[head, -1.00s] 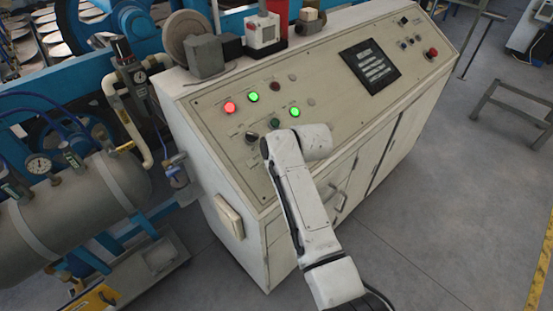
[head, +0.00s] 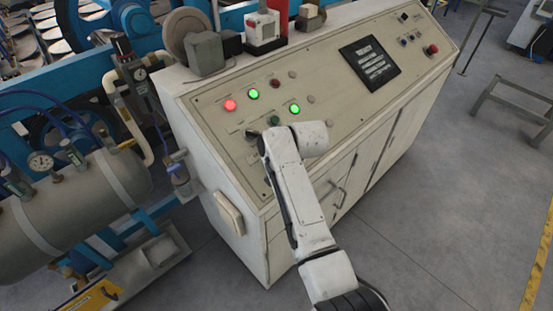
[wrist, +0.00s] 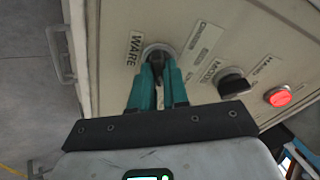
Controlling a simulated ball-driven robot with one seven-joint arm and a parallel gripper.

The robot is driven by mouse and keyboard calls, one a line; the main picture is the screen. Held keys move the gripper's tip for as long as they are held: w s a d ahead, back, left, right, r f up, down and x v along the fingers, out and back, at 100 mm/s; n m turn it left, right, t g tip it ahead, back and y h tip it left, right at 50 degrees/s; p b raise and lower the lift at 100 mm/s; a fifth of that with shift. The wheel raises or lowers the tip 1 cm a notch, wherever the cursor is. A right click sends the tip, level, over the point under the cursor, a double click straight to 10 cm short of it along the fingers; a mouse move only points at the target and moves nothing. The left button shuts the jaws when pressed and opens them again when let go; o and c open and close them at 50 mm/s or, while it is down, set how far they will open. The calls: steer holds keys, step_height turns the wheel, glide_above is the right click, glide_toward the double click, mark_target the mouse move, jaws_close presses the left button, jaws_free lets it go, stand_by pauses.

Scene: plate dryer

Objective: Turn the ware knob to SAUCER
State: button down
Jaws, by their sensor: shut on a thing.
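The ware knob (wrist: 159,50) is a dark knob on a round grey base, beside the printed word WARE on the sloping cream panel (wrist: 215,22). My gripper (wrist: 160,68) has teal fingers with dark tips, closed around the knob, which they partly cover. Small labels (wrist: 192,38) sit beside the knob; I cannot read them or tell which one it points to. In the head view my white arm covers the knob and gripper.
A black mode knob (wrist: 234,83) and a lit red lamp (wrist: 279,97) are close by on the panel. The head view also shows green lamps (head: 253,94) and a dark screen (head: 370,64). A cabinet handle (wrist: 60,52) sticks out below the panel edge.

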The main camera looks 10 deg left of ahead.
steer(key=c, duration=1.1)
jaws_free()
steer(key=v, duration=1)
steer(key=shift+s+d+r+b, duration=0.15)
steer(key=shift+r+b, duration=0.15)
steer(key=shift+b, duration=0.1)
steer(key=s+d+f+g+h, duration=0.1)
steer(key=s+d+f+h, duration=0.1)
steer(key=s+d+f, duration=0.7)
steer(key=s+d+f+g+h, duration=0.1)
steer(key=s+d+f, duration=0.55)
steer(key=d, duration=0.45)
steer(key=s+d+f, duration=0.1)
steer(key=s+d, duration=0.3)
steer(key=s, duration=0.4)
steer(key=s+d+f+g+h, duration=0.1)
steer(key=s+d, duration=0.3)
steer(key=s, duration=0.5)
steer(key=s+d+f+n+g+b, duration=0.1)
steer(key=s+d, duration=0.2)
steer(key=s, duration=0.5)
steer(key=shift+s+d+h, duration=0.2)
steer(key=shift+d+h, duration=0.2)
